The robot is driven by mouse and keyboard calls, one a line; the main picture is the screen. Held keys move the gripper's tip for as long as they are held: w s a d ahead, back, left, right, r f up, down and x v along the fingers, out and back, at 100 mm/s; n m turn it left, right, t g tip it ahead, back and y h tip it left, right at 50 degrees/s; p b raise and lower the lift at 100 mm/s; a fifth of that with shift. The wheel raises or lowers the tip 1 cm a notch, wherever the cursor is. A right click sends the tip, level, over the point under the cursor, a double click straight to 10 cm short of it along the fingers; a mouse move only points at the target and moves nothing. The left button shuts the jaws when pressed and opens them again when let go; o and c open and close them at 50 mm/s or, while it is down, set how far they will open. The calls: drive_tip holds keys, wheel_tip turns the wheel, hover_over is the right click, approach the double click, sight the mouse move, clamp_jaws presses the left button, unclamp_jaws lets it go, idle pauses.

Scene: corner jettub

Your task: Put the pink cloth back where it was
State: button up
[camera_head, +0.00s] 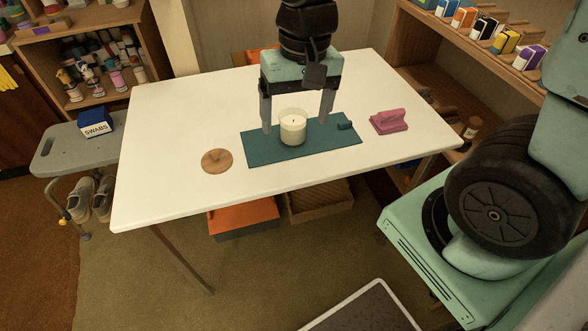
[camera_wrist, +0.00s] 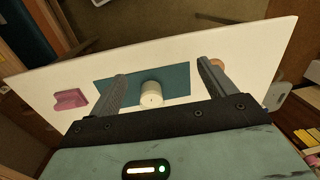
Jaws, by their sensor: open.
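The pink cloth (camera_head: 389,121) lies as a small folded heap with a raised ridge on the white table, right of a teal mat (camera_head: 262,150). It also shows at the left in the wrist view (camera_wrist: 70,100). My gripper (camera_head: 296,124) points down over the mat, with its fingers open on either side of a candle in a glass (camera_head: 293,131). The candle stands upright on the mat and also shows between the fingers in the wrist view (camera_wrist: 152,96). The cloth is apart from my gripper.
A round wooden lid (camera_head: 216,161) lies left of the mat on the white table (camera_head: 165,120). Shelves with boxes (camera_head: 465,17) stand behind right. The table's left part is clear.

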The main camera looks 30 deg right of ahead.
drive_tip(key=s+a+n, duration=0.7)
drive_tip(key=s+n, duration=0.3)
drive_tip(key=s, duration=0.1)
drive_tip(key=shift+s+a+r, duration=0.3)
drive_tip(key=shift+s+r, duration=0.1)
drive_tip(key=shift+r, duration=0.05)
wheel_tip(320, 180, up, 8)
drive_tip(key=p, duration=0.7)
drive_tip(key=shift+p, duration=0.4)
drive_tip(key=shift+f, duration=0.1)
drive_tip(key=shift+w, duration=0.1)
